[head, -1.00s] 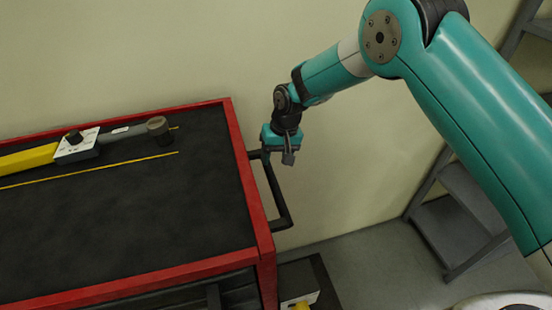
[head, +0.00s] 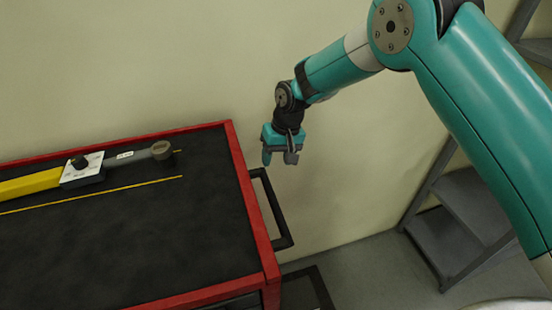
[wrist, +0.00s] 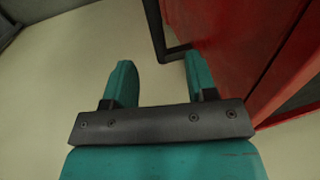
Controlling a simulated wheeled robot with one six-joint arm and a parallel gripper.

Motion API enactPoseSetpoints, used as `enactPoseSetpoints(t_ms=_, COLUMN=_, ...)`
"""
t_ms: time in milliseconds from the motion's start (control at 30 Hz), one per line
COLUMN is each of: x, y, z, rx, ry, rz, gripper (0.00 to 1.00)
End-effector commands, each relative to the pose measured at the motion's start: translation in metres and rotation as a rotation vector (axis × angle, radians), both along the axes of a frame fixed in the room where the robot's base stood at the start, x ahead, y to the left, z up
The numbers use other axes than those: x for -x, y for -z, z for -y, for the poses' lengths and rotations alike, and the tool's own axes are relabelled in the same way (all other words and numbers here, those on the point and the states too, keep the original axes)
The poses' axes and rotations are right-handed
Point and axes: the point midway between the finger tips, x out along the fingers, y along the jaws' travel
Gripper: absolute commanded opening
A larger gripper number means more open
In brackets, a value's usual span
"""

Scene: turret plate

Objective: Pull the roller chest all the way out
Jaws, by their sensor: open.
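The roller chest is a red-framed cabinet with a black top; its red rim (head: 247,195) runs along the right in the head view. A black bar handle (head: 273,215) sticks out from its right side. My gripper (head: 281,158) is open and empty, pointing down just past the handle's far end, apart from it in the picture. In the wrist view, my open fingers (wrist: 158,62) frame the bent end of the handle (wrist: 156,28), which shows between and beyond the tips. The red chest side (wrist: 235,50) is at the right. The chest's lower part is mostly hidden.
A yellow and grey tool (head: 82,170) with a round end lies on the chest top. A plain wall (head: 330,200) stands behind. Grey metal steps (head: 460,225) are at the right. Some floor (head: 370,265) is free between chest and steps.

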Motion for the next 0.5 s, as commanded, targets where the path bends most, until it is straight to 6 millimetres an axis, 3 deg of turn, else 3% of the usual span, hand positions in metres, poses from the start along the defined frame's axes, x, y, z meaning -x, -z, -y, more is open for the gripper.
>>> enactPoseSetpoints(t_ms=500, x=-0.002, y=-0.040, z=0.007, rx=0.000, ry=0.001, rz=0.001, gripper=0.52)
